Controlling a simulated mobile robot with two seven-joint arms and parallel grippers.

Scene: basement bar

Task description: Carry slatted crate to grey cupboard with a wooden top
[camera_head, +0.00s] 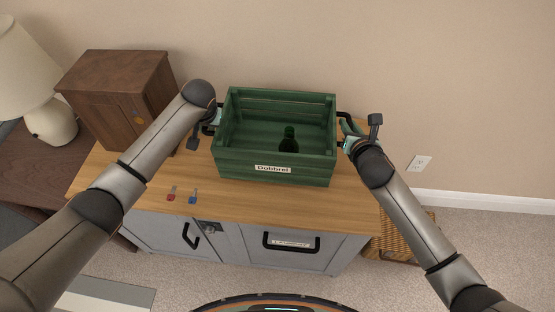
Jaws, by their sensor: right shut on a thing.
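The slatted crate (235,162) is dark green with a label on its front and a dark green bottle (289,140) inside. It is upright over the wooden top (350,210) of the grey cupboard (230,242); I cannot tell whether it rests there or hangs just above. My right gripper (347,140) is shut on the crate's black handle at its right end. My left gripper (213,121) is at the handle on the left end; its fingers are mostly hidden by my wrist, so its grip is unclear.
A red-tagged key (171,195) and a blue-tagged key (193,197) lie on the wooden top, left of the crate. A dark wooden cabinet (125,95) and a lamp (45,90) stand at the left. A wicker basket (400,240) sits on the floor at right. The wall is close behind.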

